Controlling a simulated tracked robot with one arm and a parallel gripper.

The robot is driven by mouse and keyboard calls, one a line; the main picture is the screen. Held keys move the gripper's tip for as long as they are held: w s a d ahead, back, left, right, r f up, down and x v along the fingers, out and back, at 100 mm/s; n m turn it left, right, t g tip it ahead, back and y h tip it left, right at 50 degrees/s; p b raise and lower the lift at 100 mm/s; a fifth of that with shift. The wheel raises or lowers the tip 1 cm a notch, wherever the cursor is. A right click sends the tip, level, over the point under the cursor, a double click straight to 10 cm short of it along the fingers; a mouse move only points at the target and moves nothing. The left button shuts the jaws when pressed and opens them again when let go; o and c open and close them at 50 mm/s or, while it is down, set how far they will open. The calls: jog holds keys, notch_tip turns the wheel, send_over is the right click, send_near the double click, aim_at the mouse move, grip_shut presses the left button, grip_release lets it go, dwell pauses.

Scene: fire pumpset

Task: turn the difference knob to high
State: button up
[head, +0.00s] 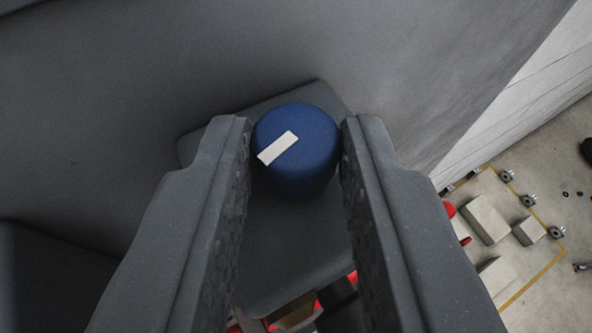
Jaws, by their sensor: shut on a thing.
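The difference knob (309,170) is a blue round knob with a white pointer mark (278,148) on its face. The mark is tilted, running from lower left to upper right. The knob sits on a dark grey box (290,262) in the middle of the head view. My gripper (296,150) is shut on the knob, with one dark finger on its left side and one on its right. No scale or high label is visible around the knob. The fingers hide part of the box.
A large grey curved surface (200,60) fills the area behind the box. At lower right, far below, the floor (545,150) shows pale blocks (484,220) and a yellow line (530,283). Red parts (330,294) show below the box.

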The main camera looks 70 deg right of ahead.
jog(key=shift+w+a+r+m+g+p, duration=0.15)
jog(key=shift+w+a+m+g+p, duration=0.15)
jog(key=shift+m+g+p, duration=0.35)
grip_shut()
grip_release()
jog(key=shift+r+h+p, duration=0.15)
jog(key=shift+h+p, duration=0.25)
jog(key=shift+p, duration=0.1)
jog(key=o, duration=0.9)
jog(key=shift+w, duration=0.2)
jog(key=shift+o, duration=0.4)
jog(key=shift+w+f, duration=0.15)
jog(key=shift+f, duration=0.05)
jog(key=shift+s+d, duration=0.1)
jog(key=shift+s, duration=0.2)
jog(key=v, duration=1.4)
jog(key=shift+w, duration=0.4)
jog(key=shift+r+b, duration=0.15)
jog(key=shift+b, duration=0.15)
